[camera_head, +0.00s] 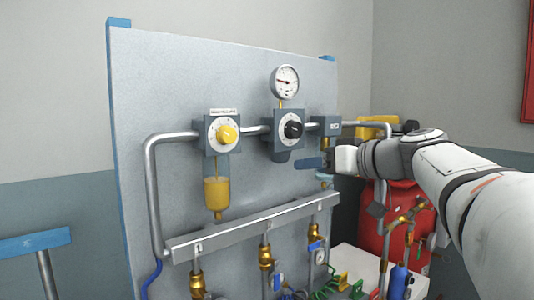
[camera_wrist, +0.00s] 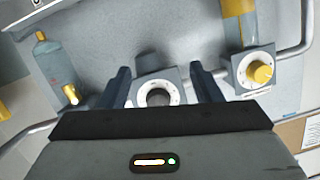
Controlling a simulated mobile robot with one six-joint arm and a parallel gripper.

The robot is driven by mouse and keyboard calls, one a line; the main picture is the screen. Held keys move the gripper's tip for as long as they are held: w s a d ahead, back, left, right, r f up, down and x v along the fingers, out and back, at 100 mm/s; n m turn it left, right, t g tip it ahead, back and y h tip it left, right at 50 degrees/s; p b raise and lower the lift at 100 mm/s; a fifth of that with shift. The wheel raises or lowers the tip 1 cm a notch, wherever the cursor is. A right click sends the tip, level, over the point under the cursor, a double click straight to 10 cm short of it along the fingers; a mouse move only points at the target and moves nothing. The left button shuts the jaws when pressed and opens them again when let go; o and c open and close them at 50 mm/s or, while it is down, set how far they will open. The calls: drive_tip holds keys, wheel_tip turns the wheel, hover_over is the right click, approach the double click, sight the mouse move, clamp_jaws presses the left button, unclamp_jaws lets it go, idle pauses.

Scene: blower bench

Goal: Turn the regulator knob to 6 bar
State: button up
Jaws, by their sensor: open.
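The black regulator knob (camera_head: 293,129) sits on a white dial on a grey block, below a round pressure gauge (camera_head: 285,82). The gauge needle points left; its figures are too small to read. In the wrist view the black knob (camera_wrist: 158,97) shows between the two dark fingers. My gripper (camera_wrist: 158,72) is open and empty, its fingers apart on either side of the dial. In the head view my gripper (camera_head: 310,163) is at the panel's right side, below and right of the knob. Contact with the knob cannot be told.
A yellow knob (camera_head: 227,133) on a similar dial sits left, above a yellow bowl (camera_head: 216,192). Grey pipe (camera_head: 152,200) and a manifold bar (camera_head: 250,228) stand out from the panel. A red tank (camera_head: 392,225) stands at the right.

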drive_tip(key=n+t+y, duration=0.1)
drive_tip(key=n+t, duration=0.1)
approach(298, 133)
drive_tip(key=x, duration=0.8)
drive_tip(key=shift+w+a+p, duration=0.25)
drive_tip(key=shift+p, duration=0.05)
drive_tip(key=shift+d, duration=0.1)
drive_tip(key=c, duration=1)
drive_tip(key=shift+m, duration=0.3)
